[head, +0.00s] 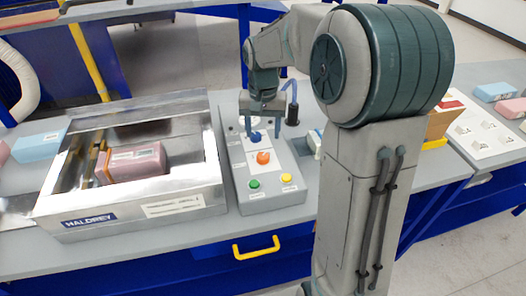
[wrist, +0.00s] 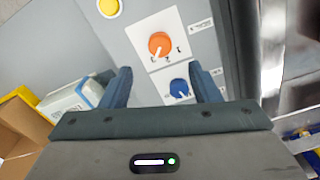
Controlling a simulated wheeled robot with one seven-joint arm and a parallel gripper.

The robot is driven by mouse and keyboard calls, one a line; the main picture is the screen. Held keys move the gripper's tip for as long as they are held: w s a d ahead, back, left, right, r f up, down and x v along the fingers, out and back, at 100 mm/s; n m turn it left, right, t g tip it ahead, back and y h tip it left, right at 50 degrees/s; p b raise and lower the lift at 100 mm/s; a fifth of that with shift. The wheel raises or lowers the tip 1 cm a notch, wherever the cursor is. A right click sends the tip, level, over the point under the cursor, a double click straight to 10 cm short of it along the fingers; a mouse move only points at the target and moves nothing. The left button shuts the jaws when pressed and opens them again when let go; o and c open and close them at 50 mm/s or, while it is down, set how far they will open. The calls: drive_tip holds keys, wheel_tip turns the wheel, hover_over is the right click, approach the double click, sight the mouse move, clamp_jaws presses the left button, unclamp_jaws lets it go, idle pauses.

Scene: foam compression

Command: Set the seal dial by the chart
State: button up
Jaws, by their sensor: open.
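A grey control box (head: 266,202) stands on the bench, with an orange dial (head: 263,157) and a blue dial (head: 254,136). The lettering is too small to read, so I cannot tell which is the seal dial. In the wrist view the orange dial (wrist: 160,44) sits on a white plate with a few marks. The blue dial (wrist: 180,88) shows between my fingers, nearer the right one, with a white pointer line. My gripper (head: 263,110) is open and empty above the box's far part, pointing down; its fingers (wrist: 162,82) touch neither dial visibly. I cannot make out a chart.
A metal tray machine (head: 130,222) with a pink block (head: 137,163) stands left of the box. A green button (head: 254,184) and a yellow button (head: 286,178) are on the box's near end. A yellow handle (head: 256,249) sticks out at the bench front.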

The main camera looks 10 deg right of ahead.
sight(263, 156)
wheel_tip(263, 156, down, 9)
drive_tip(key=shift+f+p, duration=0.1)
drive_tip(key=shift+p, duration=0.3)
drive_tip(key=c, duration=1)
